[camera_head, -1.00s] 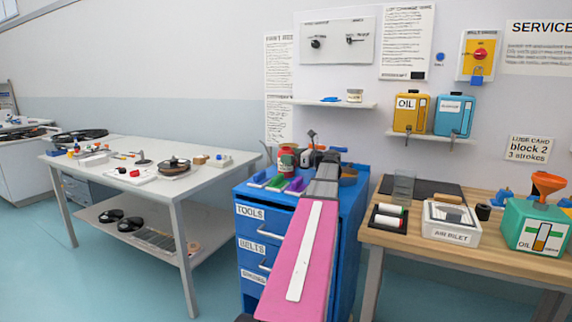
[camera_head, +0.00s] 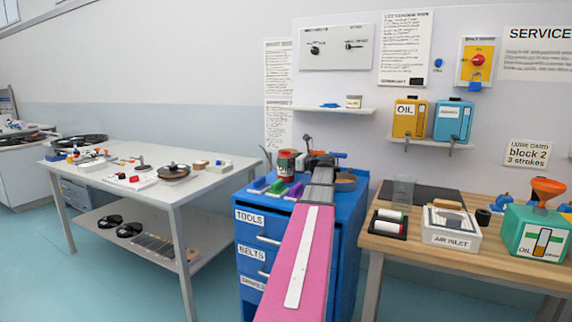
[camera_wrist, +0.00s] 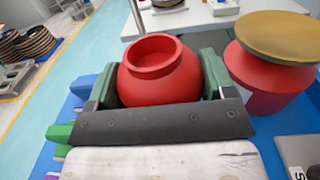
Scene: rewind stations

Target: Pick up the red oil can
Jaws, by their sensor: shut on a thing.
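The red oil can (camera_wrist: 160,68) is round, with an open raised collar on top, in the wrist view. It sits upright between the two grey-green fingers of my gripper (camera_wrist: 157,82), which is shut on it. No gap shows between the fingers and its sides. Its underside is hidden, so I cannot tell whether it still touches the surface below.
Another red container with a tan lid (camera_wrist: 272,62) stands close to the right finger. Coloured blocks (camera_head: 275,187) lie at the front of the blue cabinet (camera_head: 258,210). A white table (camera_head: 150,190) stands left and a wooden bench (camera_head: 425,245) right.

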